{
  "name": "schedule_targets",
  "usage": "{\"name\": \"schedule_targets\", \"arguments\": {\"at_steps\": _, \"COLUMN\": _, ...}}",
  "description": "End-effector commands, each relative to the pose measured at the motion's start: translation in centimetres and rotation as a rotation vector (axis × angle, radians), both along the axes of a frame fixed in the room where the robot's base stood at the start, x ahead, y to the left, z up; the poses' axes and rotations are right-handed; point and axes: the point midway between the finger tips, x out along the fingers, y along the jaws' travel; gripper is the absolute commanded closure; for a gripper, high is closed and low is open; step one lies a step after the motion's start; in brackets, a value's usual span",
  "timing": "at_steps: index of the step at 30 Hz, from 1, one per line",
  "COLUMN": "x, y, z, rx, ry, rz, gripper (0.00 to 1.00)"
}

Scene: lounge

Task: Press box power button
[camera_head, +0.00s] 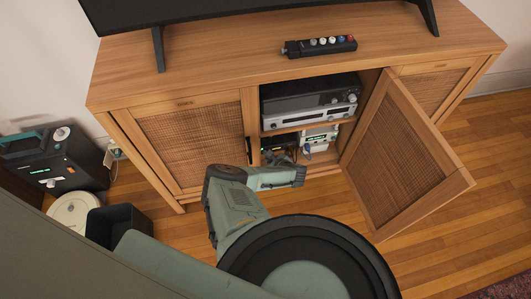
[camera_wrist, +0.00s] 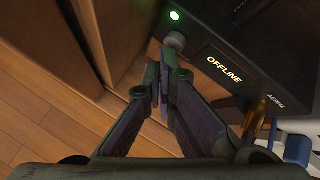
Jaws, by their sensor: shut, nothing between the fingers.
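The black box (camera_wrist: 225,50) fills the upper right of the wrist view. Its front shows a lit "OFFLINE" text, an "AERIAL" label with a brass connector, and a green light (camera_wrist: 175,15). A round grey button (camera_wrist: 175,40) sits below the light. My gripper (camera_wrist: 165,58) is shut and empty, its fingertips right at the button's lower edge; I cannot tell whether they touch it. In the head view the box (camera_head: 279,141) is a dark shape in the cabinet's lower compartment, partly hidden by my arm. My gripper (camera_head: 283,160) is there too, its fingertips unclear.
The wooden cabinet (camera_head: 210,55) has its right-hand door (camera_head: 400,150) swung open. A silver-black receiver (camera_head: 310,103) sits on the shelf above, and a white device (camera_head: 318,138) stands right of the box. A blue plug (camera_wrist: 298,148) is at the wrist view's right. Floor is clear in front.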

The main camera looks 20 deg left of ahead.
Motion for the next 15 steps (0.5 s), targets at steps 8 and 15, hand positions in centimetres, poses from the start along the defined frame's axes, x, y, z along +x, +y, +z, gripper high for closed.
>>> {"name": "schedule_targets", "arguments": {"at_steps": 8, "x": -0.3, "y": -0.1, "z": 0.0, "rx": 0.000, "ry": 0.000, "rz": 0.001, "gripper": 1.00}}
{"name": "schedule_targets", "arguments": {"at_steps": 15, "x": -1.3, "y": -0.8, "z": 0.3, "rx": 0.000, "ry": 0.003, "rz": 0.002, "gripper": 1.00}}
